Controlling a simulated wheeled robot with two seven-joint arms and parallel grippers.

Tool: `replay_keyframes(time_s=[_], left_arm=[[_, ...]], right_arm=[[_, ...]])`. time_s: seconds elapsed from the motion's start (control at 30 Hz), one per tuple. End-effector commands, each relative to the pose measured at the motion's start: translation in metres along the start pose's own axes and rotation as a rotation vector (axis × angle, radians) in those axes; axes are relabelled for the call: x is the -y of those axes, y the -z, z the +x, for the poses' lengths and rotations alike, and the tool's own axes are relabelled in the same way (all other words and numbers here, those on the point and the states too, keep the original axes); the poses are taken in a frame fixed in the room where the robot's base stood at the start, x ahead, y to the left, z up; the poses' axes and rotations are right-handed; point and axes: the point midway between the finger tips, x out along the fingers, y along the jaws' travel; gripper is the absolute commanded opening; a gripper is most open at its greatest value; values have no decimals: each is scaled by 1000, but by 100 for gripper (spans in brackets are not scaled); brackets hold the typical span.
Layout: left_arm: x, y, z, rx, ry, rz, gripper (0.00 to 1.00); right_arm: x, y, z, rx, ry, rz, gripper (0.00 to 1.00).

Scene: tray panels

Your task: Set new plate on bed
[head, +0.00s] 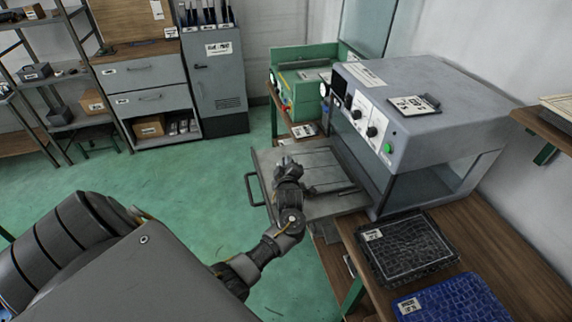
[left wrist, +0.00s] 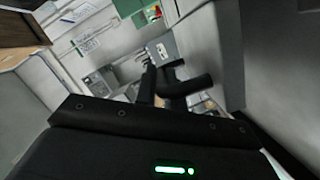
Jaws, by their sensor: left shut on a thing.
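A flat grey metal bed (head: 318,161) with a bar handle (head: 253,189) at its left side sticks out from the grey machine (head: 425,92). A black textured plate (head: 408,247) lies on the wooden bench right of the bed. A blue textured plate (head: 452,303) lies nearer, cut by the bottom edge. My left gripper (head: 285,162) shows over the bed. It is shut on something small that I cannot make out. Whether it touches the bed is unclear. In the left wrist view, dark finger parts (left wrist: 172,85) show, with a rounded dark end. My right gripper is not in view.
A green machine (head: 302,80) stands behind the bed. The grey machine's front panel has knobs and a green button. Grey drawers (head: 145,80) and a cabinet (head: 216,75) stand at the back. A wooden shelf (head: 548,130) juts in at right. Green floor (head: 195,180) left of the bed is clear.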

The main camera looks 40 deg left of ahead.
Motion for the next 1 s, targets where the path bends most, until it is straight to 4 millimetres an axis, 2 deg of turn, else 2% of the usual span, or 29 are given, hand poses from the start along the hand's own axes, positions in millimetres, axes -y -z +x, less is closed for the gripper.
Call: replay_keyframes(time_s=[1.0], left_arm=[[8, -6, 1, 2, 1, 2, 0]], right_arm=[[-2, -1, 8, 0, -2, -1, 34]])
